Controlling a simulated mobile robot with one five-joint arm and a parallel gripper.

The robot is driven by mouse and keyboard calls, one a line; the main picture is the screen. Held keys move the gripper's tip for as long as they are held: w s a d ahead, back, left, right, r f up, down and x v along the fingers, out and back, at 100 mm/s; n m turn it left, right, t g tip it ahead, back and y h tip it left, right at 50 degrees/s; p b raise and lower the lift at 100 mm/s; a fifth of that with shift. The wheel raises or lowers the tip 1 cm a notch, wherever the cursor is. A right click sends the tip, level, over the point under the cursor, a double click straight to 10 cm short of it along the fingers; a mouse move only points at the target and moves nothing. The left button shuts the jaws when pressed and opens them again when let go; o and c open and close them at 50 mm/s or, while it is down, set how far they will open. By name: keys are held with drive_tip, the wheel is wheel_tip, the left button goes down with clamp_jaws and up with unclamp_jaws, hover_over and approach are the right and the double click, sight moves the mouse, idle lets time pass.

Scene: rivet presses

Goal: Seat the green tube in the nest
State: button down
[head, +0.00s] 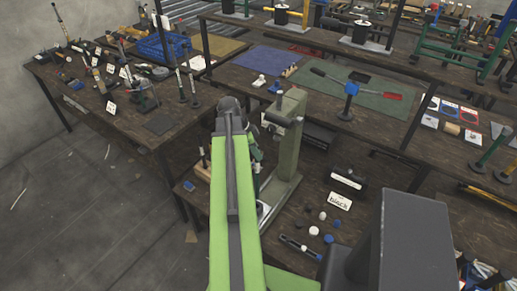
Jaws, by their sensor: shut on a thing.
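A rivet press with a pale green column (288,145) stands on the near bench just right of my arm. Its grey ram (279,119) points left at the top, and its base partly shows below. My gripper (256,152) is mostly hidden behind my green arm; only dark parts show at the arm's right edge, beside the press column. It is shut on a small dark green piece there, apparently the green tube. The tube's ends and tilt cannot be made out. The nest is not clearly visible; my arm covers much of the press's front.
A black box (348,180), a label card reading "black" (340,201) and several small caps lie right of the press. A wooden block (203,173) stands left of my arm. Cluttered benches lie behind and left, with a blue crate (163,46). Floor at left is mostly clear.

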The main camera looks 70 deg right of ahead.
sight(256, 171)
drive_tip(key=shift+w, duration=0.1)
wheel_tip(256, 171, down, 6)
drive_tip(key=b, duration=0.5)
drive_tip(key=shift+r+b, duration=0.1)
drive_tip(key=shift+b, duration=0.3)
drive_tip(key=shift+w, duration=0.1)
idle(0.8)
drive_tip(key=shift+f+b, duration=3)
drive_tip(key=c, duration=1.2)
unclamp_jaws()
